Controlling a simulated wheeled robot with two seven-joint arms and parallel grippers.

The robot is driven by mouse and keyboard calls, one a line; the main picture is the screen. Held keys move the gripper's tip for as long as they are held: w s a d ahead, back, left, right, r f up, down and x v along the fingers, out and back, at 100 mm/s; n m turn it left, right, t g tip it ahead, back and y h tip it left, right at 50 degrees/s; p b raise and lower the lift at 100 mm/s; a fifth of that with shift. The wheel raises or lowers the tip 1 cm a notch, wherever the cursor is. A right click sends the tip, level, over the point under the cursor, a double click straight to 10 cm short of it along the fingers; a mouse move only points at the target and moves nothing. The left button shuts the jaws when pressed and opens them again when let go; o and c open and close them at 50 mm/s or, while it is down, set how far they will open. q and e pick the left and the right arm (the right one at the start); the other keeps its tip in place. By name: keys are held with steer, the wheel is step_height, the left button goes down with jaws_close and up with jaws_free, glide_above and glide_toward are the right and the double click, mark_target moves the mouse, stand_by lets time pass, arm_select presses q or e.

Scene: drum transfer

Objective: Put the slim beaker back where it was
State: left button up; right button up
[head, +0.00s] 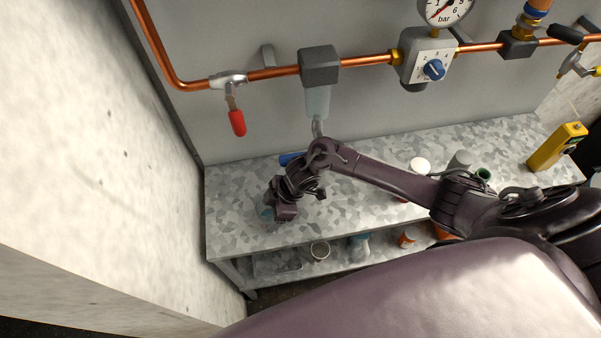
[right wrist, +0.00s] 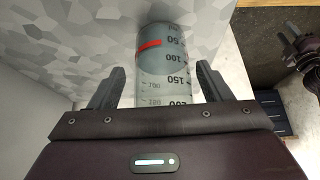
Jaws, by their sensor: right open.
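A clear, graduated beaker (right wrist: 160,62) with a red band and dark scale marks shows in the right wrist view. It lies between the two fingers of my right gripper (right wrist: 160,87), with its near end hidden behind the gripper body. The fingers are apart, with a gap visible on each side. In the head view my right gripper (head: 272,209) is low over the left part of the metal bench (head: 235,235). A small bluish patch beside it may be the beaker, mostly hidden by the gripper.
A concrete wall (head: 90,130) rises close to the bench's left end. Copper piping with a red-handled valve (head: 237,122) runs above. A white-topped container (head: 419,165) and a yellow device (head: 557,147) stand to the right. Several containers sit on the lower shelf.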

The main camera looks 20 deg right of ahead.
steer(key=shift+s+d+r+b, duration=0.15)
steer(key=shift+d+r, duration=0.4)
steer(key=shift+s+d+r+b, duration=0.15)
steer(key=shift+d+r, duration=0.4)
steer(key=s+d+b, duration=0.1)
steer(key=d, duration=0.2)
steer(key=s+d+b, duration=0.1)
steer(key=d, duration=0.2)
steer(key=s+d+b, duration=0.1)
steer(key=d, duration=0.3)
steer(key=shift+s+d+r+b, duration=0.1)
steer(key=shift+d+b, duration=0.25)
steer(key=shift+d, duration=0.05)
steer(key=shift+s, duration=0.1)
